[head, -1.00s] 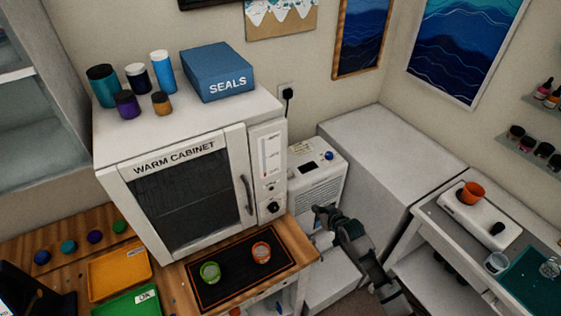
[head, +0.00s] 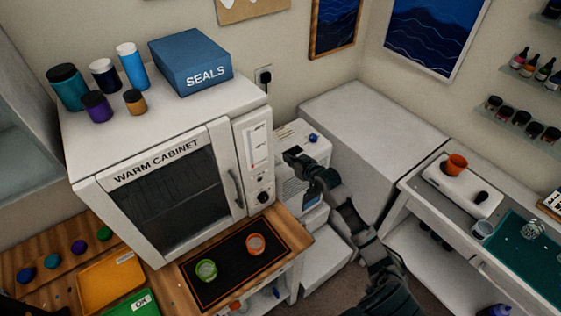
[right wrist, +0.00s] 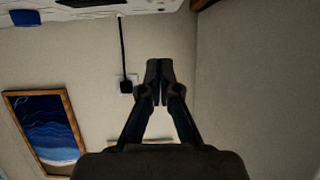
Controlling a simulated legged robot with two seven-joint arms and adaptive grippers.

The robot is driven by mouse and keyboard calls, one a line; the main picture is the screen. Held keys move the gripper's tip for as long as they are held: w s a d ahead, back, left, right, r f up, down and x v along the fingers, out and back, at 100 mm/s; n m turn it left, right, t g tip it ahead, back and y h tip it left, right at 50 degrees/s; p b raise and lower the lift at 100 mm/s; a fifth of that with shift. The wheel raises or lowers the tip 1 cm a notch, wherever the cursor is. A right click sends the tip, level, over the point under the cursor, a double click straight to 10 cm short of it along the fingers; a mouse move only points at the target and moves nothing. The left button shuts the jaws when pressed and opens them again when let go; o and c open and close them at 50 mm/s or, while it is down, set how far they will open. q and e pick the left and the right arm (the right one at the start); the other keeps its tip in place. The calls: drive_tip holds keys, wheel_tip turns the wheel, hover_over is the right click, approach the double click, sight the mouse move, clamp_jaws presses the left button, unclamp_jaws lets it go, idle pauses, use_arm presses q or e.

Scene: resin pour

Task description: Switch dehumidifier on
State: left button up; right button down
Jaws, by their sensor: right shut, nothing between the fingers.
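The dehumidifier (head: 288,130) is a white box standing on the floor side, between the warm cabinet and a large grey-white block. A round blue button (head: 313,137) sits on its top near the back right. My right gripper (head: 291,158) is shut and empty, in front of the dehumidifier's upper front edge and covering part of it. In the right wrist view, my right gripper (right wrist: 158,68) has its fingertips together, with the dehumidifier (right wrist: 60,16) and blue button (right wrist: 25,18) along the top edge. I cannot tell whether the fingers touch the dehumidifier. My left gripper is out of view.
The warm cabinet (head: 222,125) stands close at the left, with a dark mat (head: 225,285) and two cups below it. A plug (head: 265,78) and cord are on the wall behind. The grey-white block (head: 365,125) borders the right side.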

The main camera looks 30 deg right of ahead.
hover_over(279, 167)
drive_tip(key=w, duration=0.1)
drive_tip(key=shift+w+a+f, duration=0.1)
drive_tip(key=shift+a+f, duration=0.05)
drive_tip(key=shift+f, duration=0.5)
drive_tip(key=shift+w+a+f, duration=0.1)
drive_tip(key=shift+f, duration=0.5)
drive_tip(key=f, duration=0.2)
drive_tip(key=shift+s+d+f, duration=0.3)
drive_tip(key=shift+s+f, duration=0.05)
drive_tip(key=shift+s+d+f, duration=0.15)
drive_tip(key=shift+d+f, duration=0.3)
drive_tip(key=shift+f, duration=0.2)
drive_tip(key=shift+a, duration=0.35)
drive_tip(key=shift+s+a+f+b, duration=0.1)
drive_tip(key=shift+a+f+b, duration=0.1)
drive_tip(key=shift+f+b, duration=0.2)
drive_tip(key=shift+r, duration=0.1)
drive_tip(key=shift+d+r+p, duration=0.4)
drive_tip(key=shift+r+p, duration=0.35)
drive_tip(key=shift+p, duration=0.1)
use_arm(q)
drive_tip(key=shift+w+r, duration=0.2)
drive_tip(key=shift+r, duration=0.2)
use_arm(e)
drive_tip(key=shift+a, duration=0.2)
